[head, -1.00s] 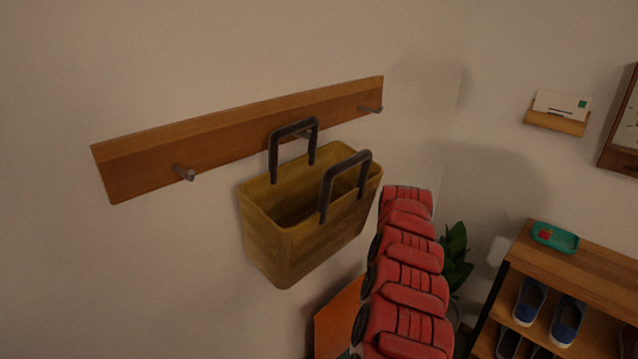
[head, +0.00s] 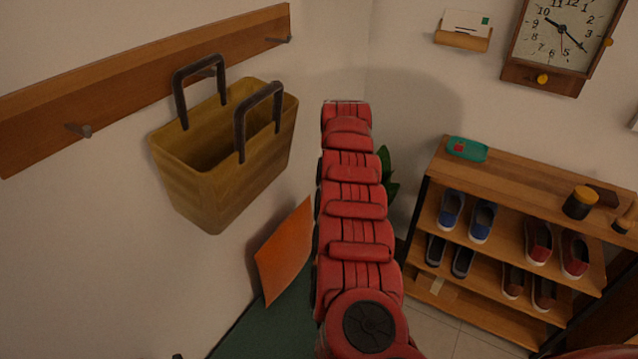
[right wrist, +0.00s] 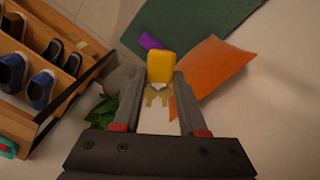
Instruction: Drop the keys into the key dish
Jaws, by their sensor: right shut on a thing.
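The keys (right wrist: 157,97) with a yellow fob (right wrist: 161,67) are between the fingers of my right gripper (right wrist: 165,79) in the right wrist view. That gripper is shut on them, in the air. In the head view a red arm of mine rises through the middle, and the keys and gripper are hidden. The key dish (head: 477,154) is a small teal tray with a red item in it, on the left end of the shoe rack's top, to the right of the arm. Its edge also shows at the left of the right wrist view (right wrist: 6,153). My left gripper is not in view.
A yellow-brown bag (head: 235,180) hangs from a wooden peg rail (head: 130,80) at left. The shoe rack (head: 515,187) holds shoes, with a dark jar (head: 579,203) on top. An orange sheet (head: 284,250) and a plant (head: 388,175) are near the arm.

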